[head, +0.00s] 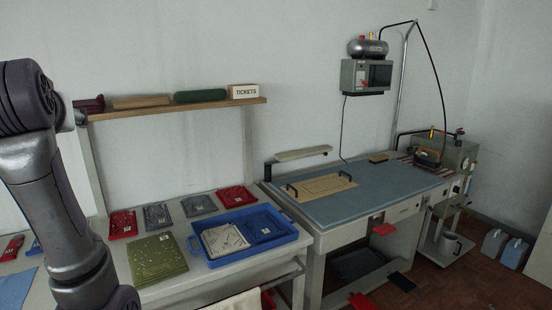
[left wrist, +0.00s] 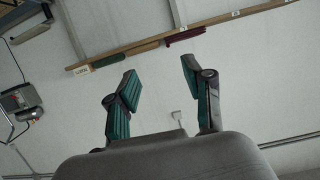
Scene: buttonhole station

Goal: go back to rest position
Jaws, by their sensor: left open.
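My left arm stands raised at the left side of the head view; its gripper is outside that view. In the left wrist view my left gripper (left wrist: 160,92) has its two teal-padded fingers spread apart with nothing between them. The gripper touches nothing that I can see. My right gripper is in neither view.
A table at left holds a blue tray (head: 291,241), a green stack (head: 157,260) and several red and grey plates. The shelf above bears a TICKETS box (head: 243,91). At right stands a blue-topped workbench (head: 378,193) with an iron (head: 428,157).

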